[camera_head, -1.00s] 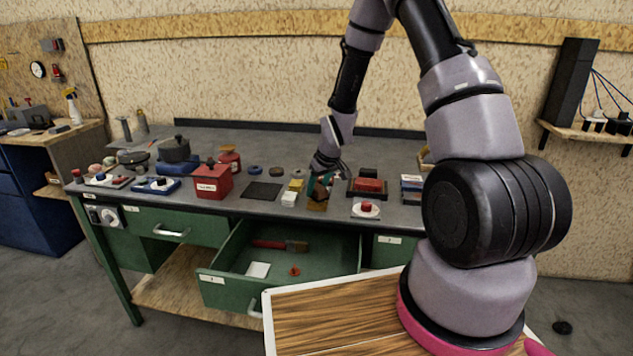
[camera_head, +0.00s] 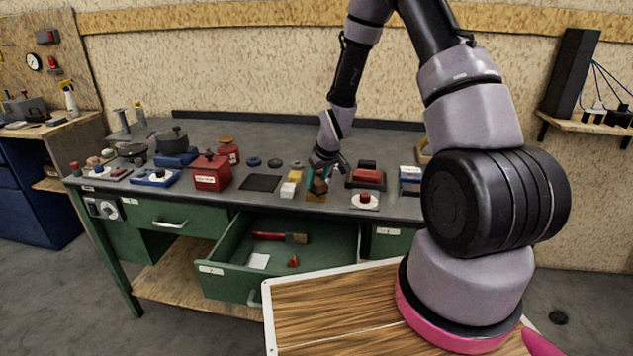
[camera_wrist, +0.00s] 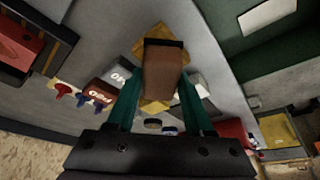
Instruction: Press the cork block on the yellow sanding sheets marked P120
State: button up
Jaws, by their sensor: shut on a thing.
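My gripper (camera_head: 320,180) reaches down over the bench top, its teal fingers shut on the brown cork block (camera_wrist: 163,72). The wrist view shows the block between both fingers, over a yellow sanding sheet (camera_wrist: 176,42) whose corners stick out around it. In the head view the yellow sheet (camera_head: 316,197) shows below the cork block (camera_head: 320,187). I cannot tell whether the block touches it, and no marking on it is readable. Pale and reddish-brown pieces with upside-down lettering (camera_wrist: 118,76) lie beside it in the wrist view.
White and yellow pieces (camera_head: 288,190) stand just left of my gripper. A red box (camera_head: 368,177) and a red button on a white base (camera_head: 365,200) are to the right. A dark mat (camera_head: 260,183) lies left. The drawer (camera_head: 230,280) below is open.

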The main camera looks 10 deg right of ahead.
aim_at(317, 180)
jog(key=shift+f, duration=0.5)
dwell(1.2)
jog(key=shift+r, duration=0.1)
jog(key=shift+r, duration=3.45)
